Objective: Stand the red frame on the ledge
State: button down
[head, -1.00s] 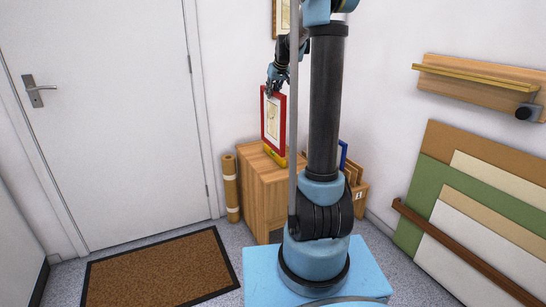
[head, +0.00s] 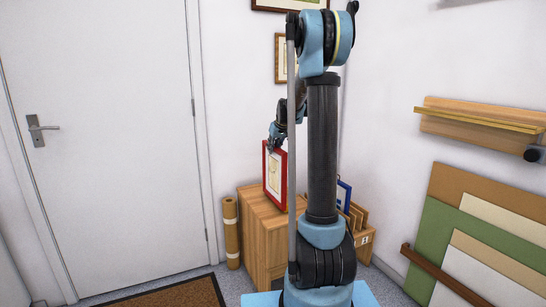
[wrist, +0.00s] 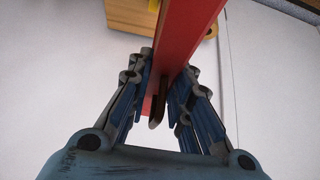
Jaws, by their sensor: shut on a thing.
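The red frame (head: 276,172) is upright, holding a pale print, at the left end of the wooden cabinet (head: 262,245). I cannot tell whether its foot touches the cabinet top. My gripper (head: 273,147) is shut on its top edge. In the wrist view the frame shows as a red bar (wrist: 187,45) running between the two fingers of my gripper (wrist: 160,105). The ledge, a wooden shelf with a brass-coloured lip (head: 478,122), is on the right wall, well apart from the frame.
A cardboard roll (head: 231,235) stands left of the cabinet. Boards (head: 450,215) lean on the right wall below the ledge. A doormat (head: 170,296) lies by the door.

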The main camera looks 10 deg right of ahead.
aim_at(279, 150)
jog(key=shift+f, duration=1.5)
jog(key=c, duration=1.5)
grip_release()
jog(key=shift+o, duration=0.2)
jog(key=v, duration=1.2)
jog(key=shift+s, duration=0.15)
